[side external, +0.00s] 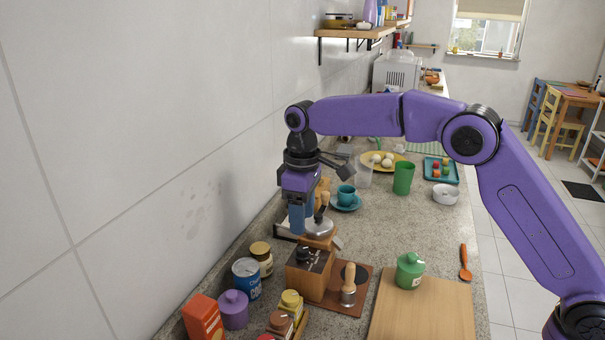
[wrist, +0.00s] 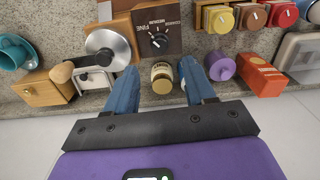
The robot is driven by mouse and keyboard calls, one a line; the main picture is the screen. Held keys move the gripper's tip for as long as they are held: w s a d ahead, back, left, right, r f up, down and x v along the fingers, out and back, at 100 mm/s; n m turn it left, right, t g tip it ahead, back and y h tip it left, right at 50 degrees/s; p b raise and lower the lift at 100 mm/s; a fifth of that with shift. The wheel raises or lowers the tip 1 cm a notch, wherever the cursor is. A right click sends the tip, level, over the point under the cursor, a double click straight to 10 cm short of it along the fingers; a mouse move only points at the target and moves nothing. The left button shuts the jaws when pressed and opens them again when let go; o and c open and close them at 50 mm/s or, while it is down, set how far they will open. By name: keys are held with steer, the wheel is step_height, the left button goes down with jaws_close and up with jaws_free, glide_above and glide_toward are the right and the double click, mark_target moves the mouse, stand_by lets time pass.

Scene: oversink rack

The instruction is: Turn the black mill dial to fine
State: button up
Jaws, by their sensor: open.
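The mill is a wooden box (side external: 310,280) with a dark top plate. The black dial (wrist: 159,41) sits on that plate, with FINE, MEDIUM and COARSE printed around it. A small white mark shows on the dial, but I cannot tell surely which word it points at. The dial also shows in the side external view (side external: 304,254). My gripper (side external: 297,232) points down above and behind the mill, apart from the dial. In the wrist view its blue fingers (wrist: 159,68) are spread, with nothing held; the dial lies beyond their tips.
A gold-lidded jar (wrist: 162,77) shows between the fingers in the wrist view. A silver-domed grinder (side external: 319,229) stands close to my gripper. A blue can (side external: 246,279), a purple pot (side external: 233,310) and an orange box (side external: 203,318) stand along the wall. A cutting board (side external: 422,312) lies right.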

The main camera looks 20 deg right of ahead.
step_height(320, 180, up, 10)
steer(key=shift+f, duration=0.25)
steer(key=shift+s, duration=0.1)
stand_by(0.6)
steer(key=s+d+f+n, duration=0.1)
steer(key=s+d, duration=0.3)
steer(key=s, duration=0.6)
steer(key=s+d+f+n, duration=0.1)
steer(key=s+d+f, duration=0.15)
steer(key=s, duration=0.65)
steer(key=s+d+f, duration=0.4)
steer(key=s+d, duration=0.4)
steer(key=s, duration=0.1)
steer(key=s+d+f+n, duration=0.1)
steer(key=s+d+f, duration=0.3)
steer(key=s+d, duration=0.4)
steer(key=shift+s, duration=1.1)
steer(key=shift+d, duration=0.1)
